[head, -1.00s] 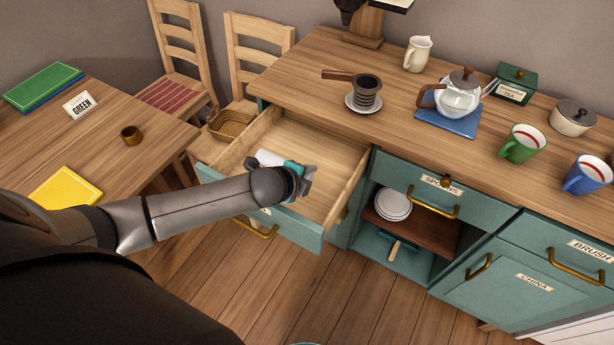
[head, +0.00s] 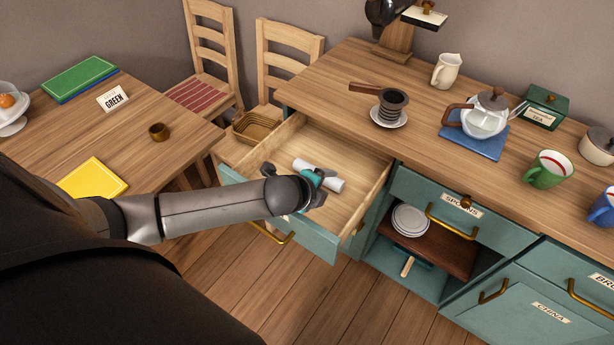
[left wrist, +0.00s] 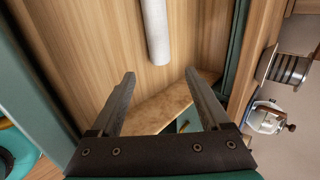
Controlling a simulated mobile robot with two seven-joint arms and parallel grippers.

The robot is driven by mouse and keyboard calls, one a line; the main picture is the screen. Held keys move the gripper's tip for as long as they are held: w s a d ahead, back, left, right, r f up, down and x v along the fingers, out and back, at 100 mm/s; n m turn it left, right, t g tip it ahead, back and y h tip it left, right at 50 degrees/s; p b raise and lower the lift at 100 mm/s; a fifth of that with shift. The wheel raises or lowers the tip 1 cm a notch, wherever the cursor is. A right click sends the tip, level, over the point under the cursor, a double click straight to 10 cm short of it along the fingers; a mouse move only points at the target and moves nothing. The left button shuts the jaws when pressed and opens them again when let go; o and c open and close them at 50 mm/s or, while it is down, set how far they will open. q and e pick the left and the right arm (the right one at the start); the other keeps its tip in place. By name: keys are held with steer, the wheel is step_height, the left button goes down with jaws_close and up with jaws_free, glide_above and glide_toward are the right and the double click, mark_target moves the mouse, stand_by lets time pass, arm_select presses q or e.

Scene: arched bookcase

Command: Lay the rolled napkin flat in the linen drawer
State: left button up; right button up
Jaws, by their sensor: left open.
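The rolled napkin (head: 334,184) is a white roll lying in the open wooden drawer (head: 351,154), with its middle partly hidden by my left gripper in the head view. In the left wrist view the napkin (left wrist: 156,30) lies on the drawer's bottom, its near end just beyond the fingertips. My left gripper (head: 319,186) is over the drawer. In the left wrist view its two fingers (left wrist: 160,75) are wide apart with nothing between them. A label on the drawer's front is mostly hidden by my arm. My right gripper is not in view.
The counter above holds a cup on a saucer (head: 389,118), a glass teapot (head: 484,115) and a green mug (head: 548,169). An open shelf with plates (head: 410,220) is right of the drawer. A wicker basket (head: 258,127) on a chair stands close to the drawer's left side.

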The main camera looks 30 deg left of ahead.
arm_select(q)
steer(key=p+v, duration=0.3)
steer(key=v, duration=1)
steer(key=shift+p, duration=0.3)
